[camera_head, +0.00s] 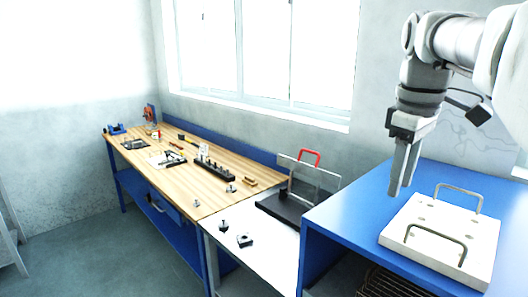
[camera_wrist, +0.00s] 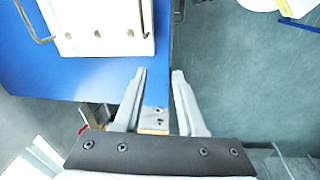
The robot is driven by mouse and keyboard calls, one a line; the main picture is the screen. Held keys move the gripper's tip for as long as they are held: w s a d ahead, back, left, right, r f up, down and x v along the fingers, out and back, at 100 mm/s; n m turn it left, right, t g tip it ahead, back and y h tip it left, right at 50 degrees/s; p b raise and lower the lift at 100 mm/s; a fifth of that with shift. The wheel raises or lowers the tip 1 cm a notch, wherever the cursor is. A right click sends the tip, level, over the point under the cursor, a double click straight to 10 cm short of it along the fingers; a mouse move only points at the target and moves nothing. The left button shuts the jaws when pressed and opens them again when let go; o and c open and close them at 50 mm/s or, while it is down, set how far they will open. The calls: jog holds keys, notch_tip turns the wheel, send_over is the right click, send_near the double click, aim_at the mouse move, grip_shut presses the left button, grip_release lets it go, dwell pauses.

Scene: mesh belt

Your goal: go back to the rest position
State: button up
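My gripper (camera_head: 399,188) hangs pointing down above the left part of the blue cabinet top, at the right of the head view. In the wrist view my gripper (camera_wrist: 159,74) has its two fingers apart with nothing held between them. A white plate (camera_head: 420,222) with two metal handles lies on the blue cabinet top (camera_head: 352,200), to the right of my fingers in the head view. The plate also shows at the upper left of the wrist view (camera_wrist: 78,40), clear of the fingers.
A wooden workbench (camera_head: 170,142) with small tools and a dark block of pegs (camera_head: 215,170) runs along the wall under the window. A white table (camera_head: 262,222) with small dark parts and a clear-panelled stand with a red handle (camera_head: 309,153) is beside the cabinet. Floor (camera_head: 90,235) at left is clear.

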jog(key=s+a+f+m+t, duration=0.4)
jog(key=s+a+f+m, duration=0.3)
jog(key=s+a+f, duration=0.4)
notch_tip(320, 180, down, 4)
jog(key=s, duration=0.2)
jog(key=shift+s+a, duration=0.15)
jog(key=shift+s, duration=0.25)
